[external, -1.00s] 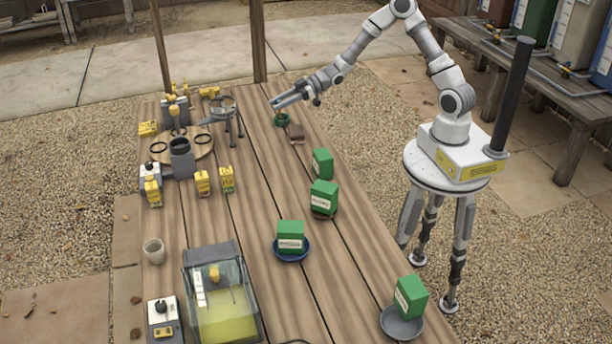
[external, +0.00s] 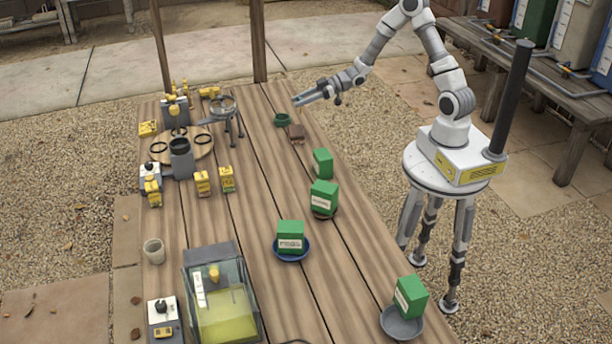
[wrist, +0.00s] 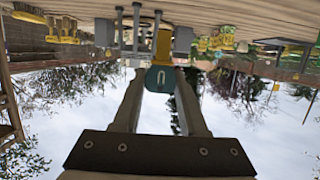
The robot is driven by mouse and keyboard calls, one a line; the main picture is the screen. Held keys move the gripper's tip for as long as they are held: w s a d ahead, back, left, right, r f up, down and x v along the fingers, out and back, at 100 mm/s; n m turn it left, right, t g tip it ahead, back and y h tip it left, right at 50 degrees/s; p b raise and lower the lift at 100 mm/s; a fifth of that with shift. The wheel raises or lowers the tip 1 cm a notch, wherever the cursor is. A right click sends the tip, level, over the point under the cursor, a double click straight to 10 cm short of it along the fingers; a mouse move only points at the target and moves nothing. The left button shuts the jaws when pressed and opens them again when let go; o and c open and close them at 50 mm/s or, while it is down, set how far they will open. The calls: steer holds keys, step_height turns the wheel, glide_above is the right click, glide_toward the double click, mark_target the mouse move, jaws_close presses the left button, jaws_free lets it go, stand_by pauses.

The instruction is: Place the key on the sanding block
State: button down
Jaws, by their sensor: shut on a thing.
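My gripper (external: 297,101) is in the air over the far part of the wooden table. In the wrist view, its two fingers close in on a teal piece with a pale slot-like mark, which I take to be the head of the key (wrist: 160,79). The key is too small to make out in the external view. A small brown block, apparently the sanding block (external: 296,133), lies on the table below and near my gripper. The gripper and key are apart from it.
A small green dish (external: 282,120) sits just left of the brown block. A grey tripod stand (external: 226,112) is further left. Green boxes (external: 322,162) stand nearer along the table's right side.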

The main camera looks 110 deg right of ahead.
steer(key=shift+w+a+f, duration=0.35)
steer(key=shift+w+f, duration=0.1)
steer(key=shift+w, duration=0.15)
steer(key=shift+w+a+f, duration=0.3)
steer(key=shift+w+f, duration=0.1)
steer(key=shift+w, duration=0.2)
steer(key=shift+f+b, duration=0.75)
steer(key=shift+f, duration=1.15)
steer(key=shift+f, duration=0.2)
steer(key=shift+c, duration=2.2)
jaws_free()
steer(key=shift+r, duration=0.2)
steer(key=p+v, duration=0.2)
steer(key=v, duration=1)
